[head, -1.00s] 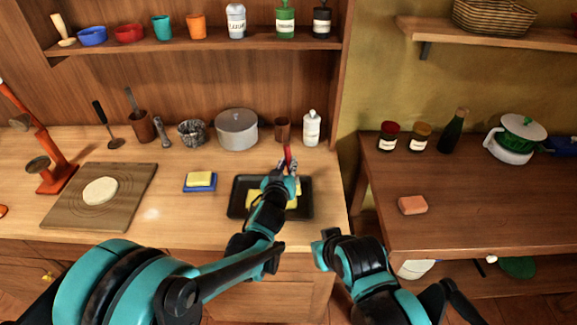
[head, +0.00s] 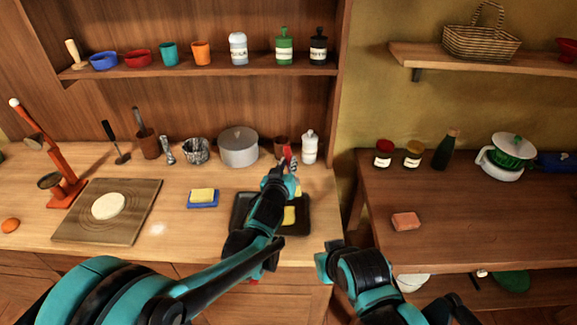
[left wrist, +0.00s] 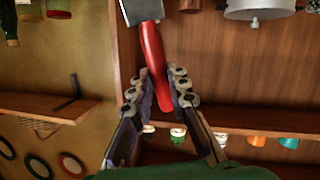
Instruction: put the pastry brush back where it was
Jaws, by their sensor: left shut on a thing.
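My left gripper (head: 289,167) is shut on the red handle of the pastry brush (left wrist: 152,65). The gripper shows close up in the left wrist view (left wrist: 160,92), with a finger on each side of the handle. The brush's grey end is cut off by the top edge there. In the head view the red part of the brush (head: 288,152) shows just beyond the gripper, beside the brown cup (head: 281,143) and white bottle (head: 310,147). My left arm covers part of the black tray (head: 303,222). My right arm is at the lower right, its fingers not visible.
The tray holds yellow pieces. A shelf (head: 150,70) with bowls, cups and bottles is above. A side table (head: 460,220) is to the right.

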